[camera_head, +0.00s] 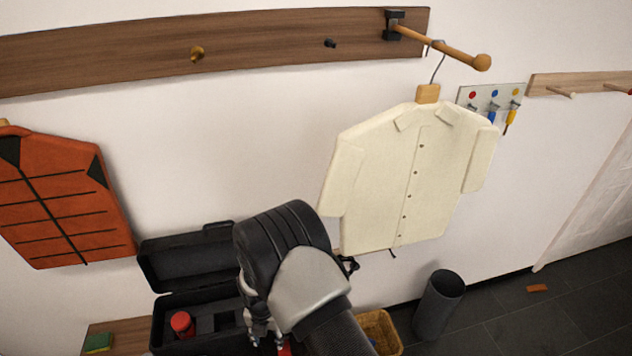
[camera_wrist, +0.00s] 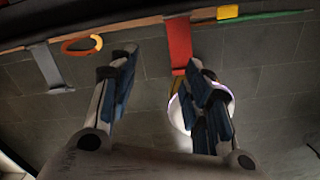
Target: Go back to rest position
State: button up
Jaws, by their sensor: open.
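My gripper (camera_wrist: 160,72) is open in the wrist view, its two blue-padded fingers apart with nothing between them. In the head view my gripper (camera_head: 264,328) is low and partly hidden behind my own wrist, in front of an open black toolbox (camera_head: 185,262). A red can (camera_head: 182,324) sits inside the toolbox, to the left of my gripper. In the wrist view a red strip (camera_wrist: 180,45) and a pale round thing (camera_wrist: 178,112) show near the right finger, which partly covers the round thing.
A cream shirt (camera_head: 400,185) hangs from a wooden peg (camera_head: 455,52) at right. An orange vest (camera_head: 62,205) hangs at left. Below the shirt are a wicker basket (camera_head: 385,328) and a grey bin (camera_head: 438,305). A green-yellow sponge (camera_head: 98,342) lies left. Dark floor at right is mostly clear.

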jog(key=w+d+r+m+t, duration=0.1)
jog(key=w+d+r+m, duration=0.3)
jog(key=r, duration=0.6)
jog(key=d+r+m, duration=0.3)
jog(key=r+m, duration=0.2)
jog(key=r, duration=0.4)
jog(key=s+d+r+m+t+b, duration=0.1)
jog(key=s+d+r+m, duration=0.1)
jog(key=d+r+m, duration=0.3)
jog(key=s+d+r+m, duration=0.2)
jog(key=r, duration=0.5)
jog(key=s+d+r+m+t+b, duration=0.1)
jog(key=s+d+r+m, duration=0.3)
jog(key=s+m, duration=0.5)
jog(key=s+d+r+m+t, duration=0.1)
jog(key=s+d+r+m, duration=0.4)
jog(key=s+d+m, duration=0.4)
jog(key=shift+s+r+t+b, duration=0.15)
jog(key=shift+s+t+b, duration=0.2)
jog(key=shift+s, duration=0.55)
